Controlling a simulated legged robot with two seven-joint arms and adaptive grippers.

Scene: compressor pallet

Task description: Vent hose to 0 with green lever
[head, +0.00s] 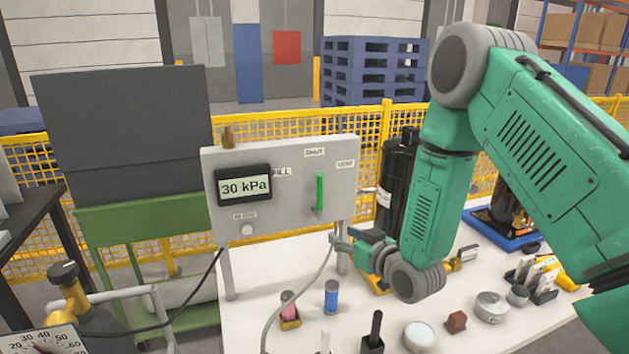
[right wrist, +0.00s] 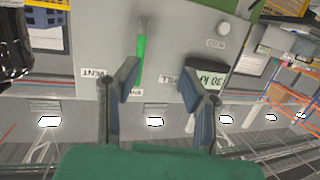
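The grey control panel (head: 270,225) stands upright on the white table. Its display (head: 244,187) reads 30 kPa. The green lever (head: 320,193) points up toward the SHUT label (head: 314,152); the VENT label (head: 345,163) is to its upper right, and the FILL label is partly covered by the display. My right gripper (head: 345,240) is below and right of the lever, apart from it. In the right wrist view, which is upside down, the fingers of the right gripper (right wrist: 158,72) are spread and empty; the green lever (right wrist: 140,58) shows beyond the left finger. My left gripper is out of view.
A pale hose (head: 325,262) hangs before the panel. A dial gauge (head: 45,340) is at lower left. A yellow mesh fence (head: 285,128) runs behind.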

